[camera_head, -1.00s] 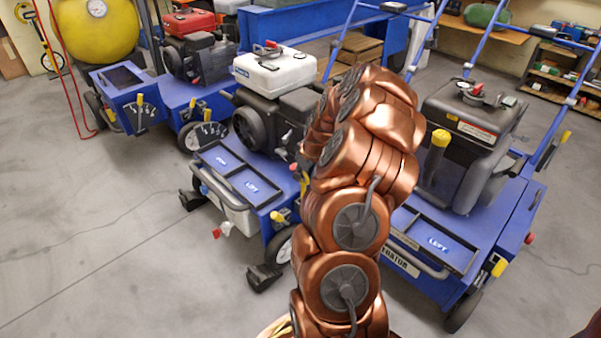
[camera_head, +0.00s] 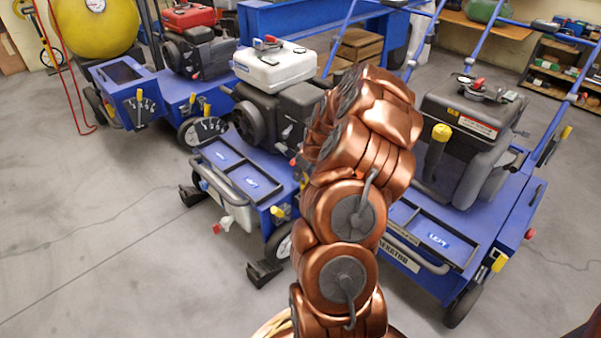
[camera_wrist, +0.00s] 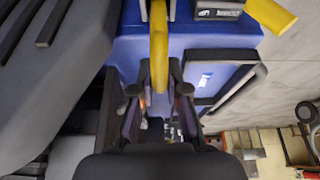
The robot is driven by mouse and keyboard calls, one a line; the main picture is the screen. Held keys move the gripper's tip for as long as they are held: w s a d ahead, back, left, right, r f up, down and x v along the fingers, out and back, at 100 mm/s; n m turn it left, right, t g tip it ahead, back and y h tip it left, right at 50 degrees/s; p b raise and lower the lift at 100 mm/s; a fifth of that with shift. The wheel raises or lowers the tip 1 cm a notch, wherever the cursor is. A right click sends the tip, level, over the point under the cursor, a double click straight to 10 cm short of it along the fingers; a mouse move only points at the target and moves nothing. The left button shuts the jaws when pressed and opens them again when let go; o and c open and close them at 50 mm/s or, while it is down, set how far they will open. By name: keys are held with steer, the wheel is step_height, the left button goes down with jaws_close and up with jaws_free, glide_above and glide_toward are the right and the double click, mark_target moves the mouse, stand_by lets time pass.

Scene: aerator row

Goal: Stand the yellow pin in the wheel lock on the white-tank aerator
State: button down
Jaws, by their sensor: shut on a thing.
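The white-tank aerator stands left of centre in the head view, its white tank (camera_head: 274,65) on a dark engine and blue deck. A small yellow part (camera_head: 278,212) shows low on its near right side; I cannot tell if it belongs to the wheel lock. My gripper (camera_wrist: 160,92) is hidden behind my copper arm in the head view. In the wrist view it is shut on the yellow pin (camera_wrist: 158,40), which runs from between the fingers to the top edge. A blue deck (camera_wrist: 128,50) lies behind the pin. I cannot make out the wheel lock.
A black-tank aerator (camera_head: 470,120) stands close on the right, with a yellow-topped lever (camera_head: 438,140). A red-tank aerator (camera_head: 190,18) stands at the back left. In the wrist view, a dark tray rim (camera_wrist: 215,57) lies right of the fingers. Grey floor (camera_head: 100,270) is clear at front left.

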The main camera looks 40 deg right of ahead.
steer(key=shift+f, duration=1.45)
steer(key=c, duration=1.1)
jaws_free()
steer(key=shift+r, duration=0.15)
steer(key=v, duration=1.1)
steer(key=shift+s+r, duration=0.2)
steer(key=shift+r, duration=0.1)
